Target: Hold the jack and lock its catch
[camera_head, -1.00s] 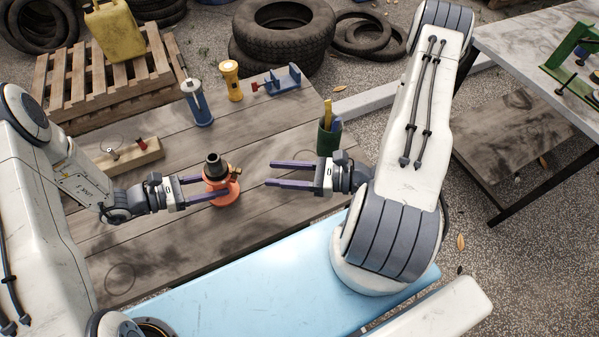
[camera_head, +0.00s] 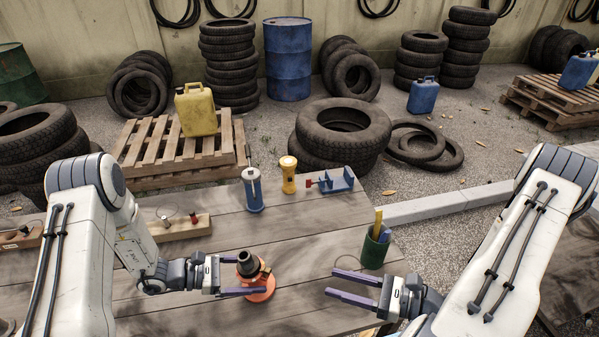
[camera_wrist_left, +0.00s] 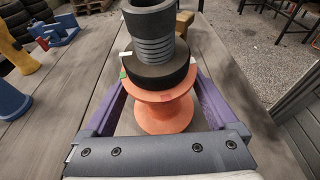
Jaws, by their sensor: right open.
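The jack (camera_head: 262,286) stands upright on the wooden table, with an orange flanged body and a dark collar and ribbed neck on top. A small brownish part, perhaps the catch, shows at its right side (camera_head: 266,272). In the left wrist view the jack's orange body (camera_wrist_left: 164,110) lies between the fingers of my left gripper (camera_wrist_left: 163,98), with gaps visible on both sides. My left gripper (camera_head: 240,275) is open around the jack in the head view too. My right gripper (camera_head: 346,286) is open and empty, to the right of the jack, its fingers pointing toward it.
A green cup (camera_head: 373,252) with yellow and blue tools stands behind my right gripper. A blue cylinder (camera_head: 253,192), a yellow flashlight (camera_head: 288,176) and a blue vice-like fixture (camera_head: 338,181) stand at the back. A wooden block (camera_head: 180,227) lies left.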

